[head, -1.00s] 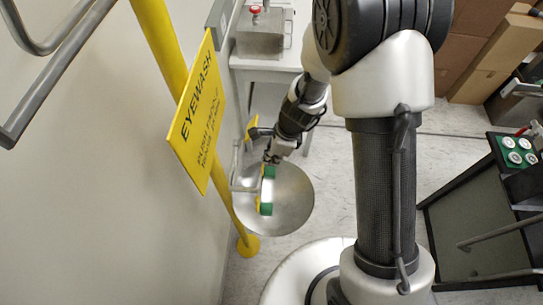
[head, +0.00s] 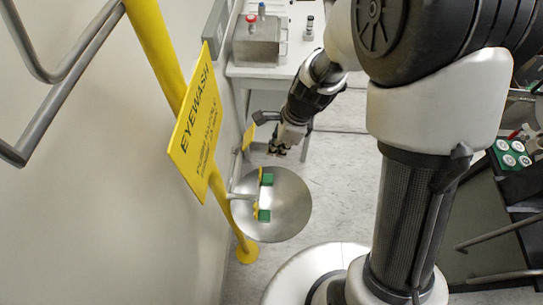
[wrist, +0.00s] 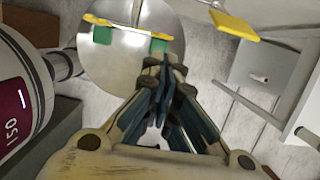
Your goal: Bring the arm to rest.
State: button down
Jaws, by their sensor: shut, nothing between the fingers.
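My gripper (head: 277,149) is shut and empty, in the air beyond the eyewash bowl (head: 290,213) in the head view. In the wrist view, my gripper (wrist: 165,72) shows its fingers together, with the bowl (wrist: 115,70) behind their tips. My arm rises from the base at the right of the head view and reaches down toward the bowl. The bowl is a round steel dish with green spray heads (head: 265,215) and a yellow bar across it. The gripper looks clear of the bowl.
A yellow eyewash sign (head: 197,125) hangs on a yellow pole (head: 160,45) beside the wall. A white table (head: 290,68) with a metal box (head: 257,45) stands behind the gripper. A dark cart (head: 480,215) stands at right. Some grey floor is open between them.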

jog(key=shift+v, duration=1.75)
jog(key=s+d+f+n+t+h+b, duration=0.1)
jog(key=s+d+n+b, duration=0.5)
jog(key=b, duration=0.7)
jog(key=s+d+f+n+t+h+b, duration=0.2)
jog(key=s+d+f+n+b, duration=0.4)
jog(key=s+n+b, duration=0.5)
jog(key=shift+s+d+f+n+t+b, duration=0.25)
jog(key=shift+d+n+t+b, duration=0.2)
jog(key=shift+n+t+b, duration=0.4)
